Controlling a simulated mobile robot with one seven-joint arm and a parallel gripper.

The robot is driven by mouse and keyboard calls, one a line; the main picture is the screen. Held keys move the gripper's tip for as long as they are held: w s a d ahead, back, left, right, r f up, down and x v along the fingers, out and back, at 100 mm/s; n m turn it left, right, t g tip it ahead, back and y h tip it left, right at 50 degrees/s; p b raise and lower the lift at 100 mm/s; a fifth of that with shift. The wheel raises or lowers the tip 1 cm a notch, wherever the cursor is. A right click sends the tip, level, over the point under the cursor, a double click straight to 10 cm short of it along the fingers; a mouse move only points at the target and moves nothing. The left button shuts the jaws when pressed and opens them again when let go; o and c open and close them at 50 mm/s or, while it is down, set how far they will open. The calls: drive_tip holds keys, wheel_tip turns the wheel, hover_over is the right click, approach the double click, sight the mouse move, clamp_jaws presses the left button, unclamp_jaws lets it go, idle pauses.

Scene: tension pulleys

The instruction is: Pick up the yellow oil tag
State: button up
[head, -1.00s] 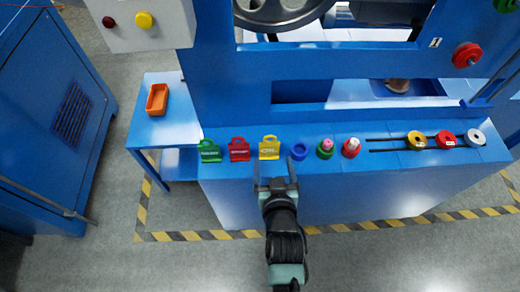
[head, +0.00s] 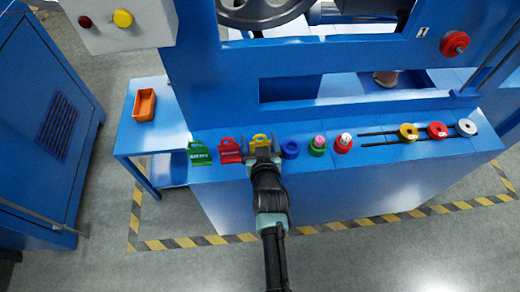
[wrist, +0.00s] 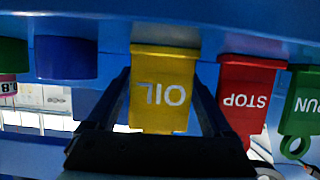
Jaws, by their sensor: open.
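The yellow oil tag (head: 260,140) stands on the blue machine ledge, between the red tag and a blue ring; my gripper hides its lower part in the head view. In the wrist view the yellow tag (wrist: 163,88) shows its OIL lettering upside down, between the two fingers. My gripper (head: 263,158) is open, with one finger at each side of the tag (wrist: 165,105). I cannot tell whether the fingers touch it. The red STOP tag (wrist: 246,98) is close beside one finger.
A green RUN tag (head: 199,154) and the red tag (head: 230,150) stand to the left. A blue ring (head: 290,149), green holder (head: 317,148) and red holder (head: 343,145) are to the right. An orange tray (head: 144,105) lies on a side table (head: 150,136).

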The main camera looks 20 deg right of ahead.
drive_tip(key=c, duration=1.1)
drive_tip(key=shift+r, duration=0.1)
wheel_tip(320, 180, up, 10)
drive_tip(key=shift+f+p, duration=0.1)
drive_tip(key=shift+p, duration=1.1)
